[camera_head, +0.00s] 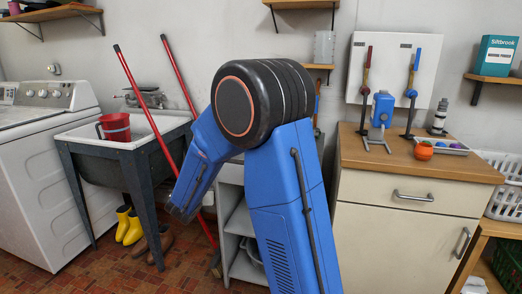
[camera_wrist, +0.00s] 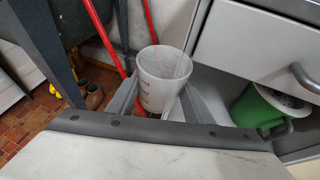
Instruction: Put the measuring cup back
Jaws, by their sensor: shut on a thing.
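The measuring cup (camera_wrist: 166,72) is a translucent whitish cup with red markings on its side. It shows in the wrist view, with its open mouth toward the camera. My gripper (camera_wrist: 160,97) is shut on it, with one grey finger on each side of the cup. The cup's lower part is partly hidden by the gripper. In the head view my blue arm reaches down and left in front of the grey shelf unit (camera_head: 238,222), and the cup cannot be made out there.
Red poles (camera_wrist: 105,38) stand close to the cup's left. A green container (camera_wrist: 252,108) is at right, below a drawer front (camera_wrist: 250,40). The utility tub (camera_head: 80,133) holds a red bucket (camera_head: 115,127). Yellow boots (camera_head: 128,226) stand beneath. The wooden counter (camera_head: 350,150) carries tools.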

